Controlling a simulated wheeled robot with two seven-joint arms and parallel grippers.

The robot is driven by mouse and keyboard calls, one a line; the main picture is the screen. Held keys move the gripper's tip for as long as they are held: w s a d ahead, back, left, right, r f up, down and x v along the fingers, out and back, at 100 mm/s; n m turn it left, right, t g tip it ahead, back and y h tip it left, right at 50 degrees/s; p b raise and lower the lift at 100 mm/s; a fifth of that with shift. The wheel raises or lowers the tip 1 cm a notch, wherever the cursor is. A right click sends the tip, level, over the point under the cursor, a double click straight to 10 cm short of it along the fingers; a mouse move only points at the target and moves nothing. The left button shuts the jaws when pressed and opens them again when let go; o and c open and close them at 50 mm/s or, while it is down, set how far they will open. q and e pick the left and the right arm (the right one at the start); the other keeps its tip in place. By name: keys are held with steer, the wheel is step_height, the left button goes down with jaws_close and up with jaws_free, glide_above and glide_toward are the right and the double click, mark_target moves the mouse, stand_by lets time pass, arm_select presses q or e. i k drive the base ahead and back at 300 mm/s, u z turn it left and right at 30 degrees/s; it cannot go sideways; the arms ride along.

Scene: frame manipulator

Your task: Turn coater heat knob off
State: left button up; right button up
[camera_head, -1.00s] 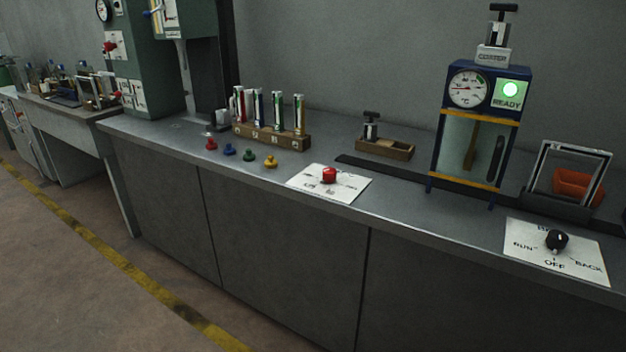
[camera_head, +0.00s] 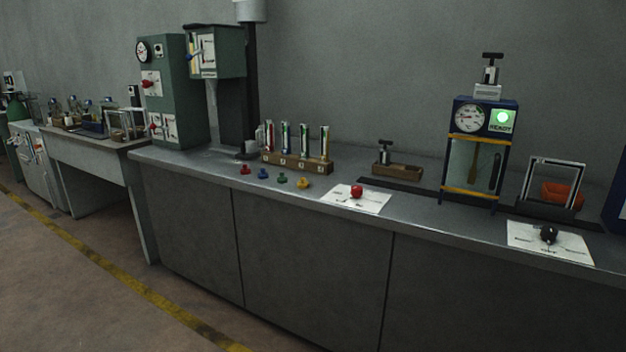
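A red knob (camera_head: 356,191) sits on a white label plate (camera_head: 372,203) at the middle of the counter's front; its lettering is too small to read. The cabinet has a dial (camera_head: 469,118) and a lit green READY lamp (camera_head: 502,117). I cannot tell which knob is the heat knob, nor its setting now. Neither gripper is in view.
The grey counter (camera_head: 420,222) runs across the view. It holds a wooden rack of tubes (camera_head: 300,163), several small coloured knobs, a wooden tray (camera_head: 398,171), and a metal frame (camera_head: 553,187) by an orange bin (camera_head: 563,195). Green machines (camera_head: 172,90) stand left. The floor in front is clear.

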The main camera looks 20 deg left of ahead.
mark_target(357, 190)
steer(key=u, duration=0.6)
steer(key=i, duration=0.8)
steer(key=u, duration=0.25)
